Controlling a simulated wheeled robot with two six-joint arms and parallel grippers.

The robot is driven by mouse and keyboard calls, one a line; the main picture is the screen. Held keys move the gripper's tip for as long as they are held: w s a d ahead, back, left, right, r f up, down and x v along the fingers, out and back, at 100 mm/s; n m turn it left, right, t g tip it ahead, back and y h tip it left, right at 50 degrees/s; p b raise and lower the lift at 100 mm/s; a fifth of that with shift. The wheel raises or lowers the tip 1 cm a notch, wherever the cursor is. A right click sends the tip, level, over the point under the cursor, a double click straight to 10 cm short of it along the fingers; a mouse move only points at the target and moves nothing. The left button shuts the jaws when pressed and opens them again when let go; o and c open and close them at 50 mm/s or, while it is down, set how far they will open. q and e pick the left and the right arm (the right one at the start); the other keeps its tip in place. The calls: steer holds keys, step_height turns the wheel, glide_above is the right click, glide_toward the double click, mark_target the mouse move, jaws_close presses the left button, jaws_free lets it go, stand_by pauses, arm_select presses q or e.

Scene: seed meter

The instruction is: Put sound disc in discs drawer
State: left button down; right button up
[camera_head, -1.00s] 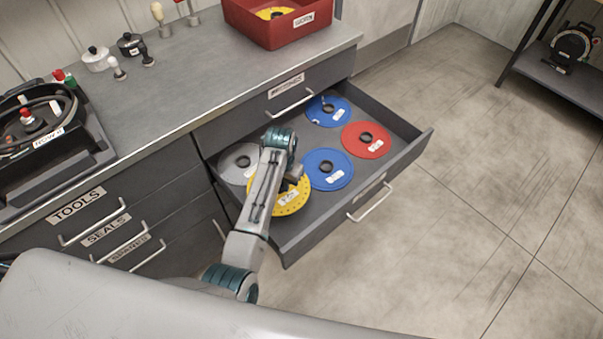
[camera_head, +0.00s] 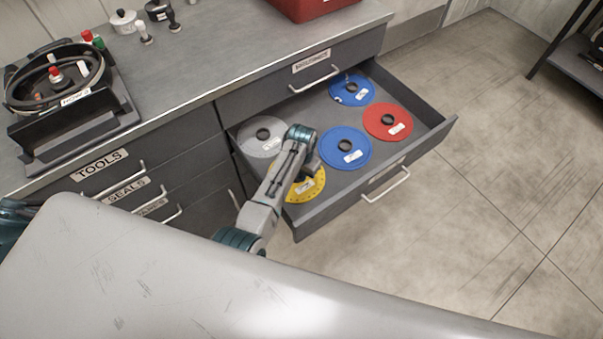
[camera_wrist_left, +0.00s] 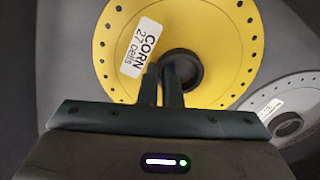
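A yellow disc (camera_head: 305,188), labelled CORN in the left wrist view (camera_wrist_left: 222,40), is at the front left of the open discs drawer (camera_head: 318,215). No crack shows on its visible part. My left gripper (camera_wrist_left: 161,75) is over it, fingers close together at the left wall of its dark hub, and seems shut on that wall. My arm covers part of the disc in the head view. Whether it touches the drawer floor I cannot tell. My right gripper is not in view.
The drawer also holds a grey disc (camera_head: 248,145), a red disc (camera_head: 400,130), a near blue disc (camera_head: 330,150) and a far blue disc (camera_head: 350,82). A red bin (camera_head: 310,8) and a black seed meter housing (camera_head: 70,125) stand on the counter (camera_head: 220,60).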

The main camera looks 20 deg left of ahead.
arm_select(q)
steer(key=c, duration=1.6)
jaws_free()
step_height(320, 180, up, 12)
steer(key=shift+r, duration=0.1)
